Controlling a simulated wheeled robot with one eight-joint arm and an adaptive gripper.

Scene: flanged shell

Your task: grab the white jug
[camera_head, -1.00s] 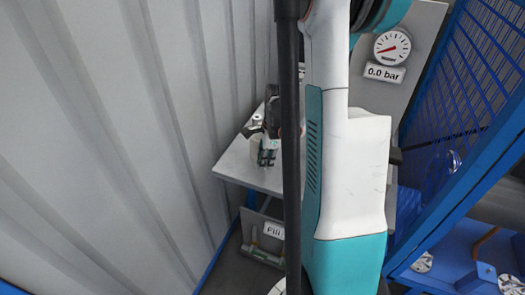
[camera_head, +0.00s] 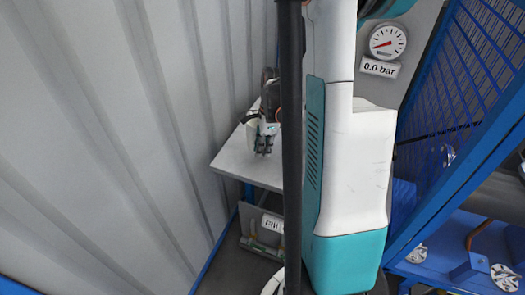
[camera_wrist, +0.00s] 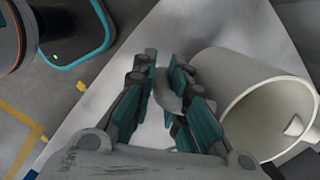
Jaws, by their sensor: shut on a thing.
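The white jug (camera_wrist: 232,72) fills the right side of the wrist view, with its open mouth toward the lower right. Its handle reaches in between the fingers of my gripper (camera_wrist: 164,78), which is shut on it. In the head view my gripper (camera_head: 264,148) is over the left part of the grey table (camera_head: 232,170). The jug (camera_head: 252,133) shows there only as a small pale patch, mostly hidden by my gripper. I cannot tell whether the jug touches the table.
A corrugated wall (camera_head: 130,150) runs close along the left of the table. A blue mesh frame (camera_head: 455,130) stands at the right. A pressure gauge (camera_head: 387,42) reading 0.0 bar is at the back. A "Fill" sign (camera_head: 271,224) is below the table. My arm hides the table's right side.

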